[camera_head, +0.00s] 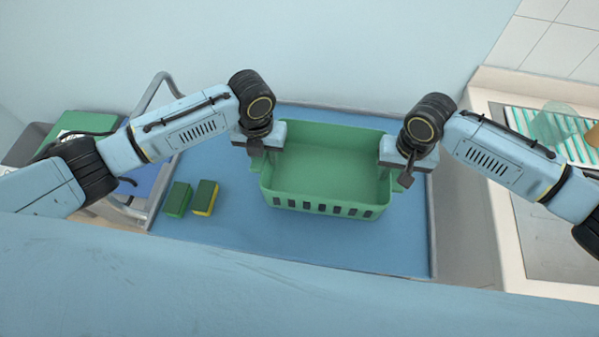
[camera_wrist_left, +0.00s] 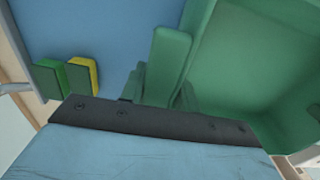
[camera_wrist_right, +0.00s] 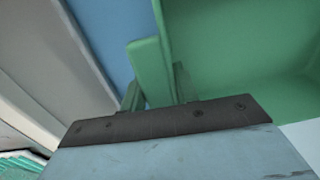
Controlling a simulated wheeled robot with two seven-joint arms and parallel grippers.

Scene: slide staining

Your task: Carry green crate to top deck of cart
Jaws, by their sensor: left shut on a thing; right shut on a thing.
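The green crate (camera_head: 330,168) is empty and upright over the blue top deck of the cart (camera_head: 310,245). I cannot tell whether it rests on the deck or hangs just above it. My left gripper (camera_head: 258,150) is shut on the crate's left end, and the crate wall also shows in the left wrist view (camera_wrist_left: 255,65). My right gripper (camera_head: 402,172) is shut on the crate's right end, and the crate also shows in the right wrist view (camera_wrist_right: 235,45). The fingertips are partly hidden by the grippers' own bodies.
Two green and yellow sponges (camera_head: 190,198) lie on the deck left of the crate. A metal cart handle (camera_head: 155,95) stands at the left. A counter (camera_head: 510,220) with a green-striped rack (camera_head: 520,118) and a beaker (camera_head: 552,125) is at the right. The front deck is clear.

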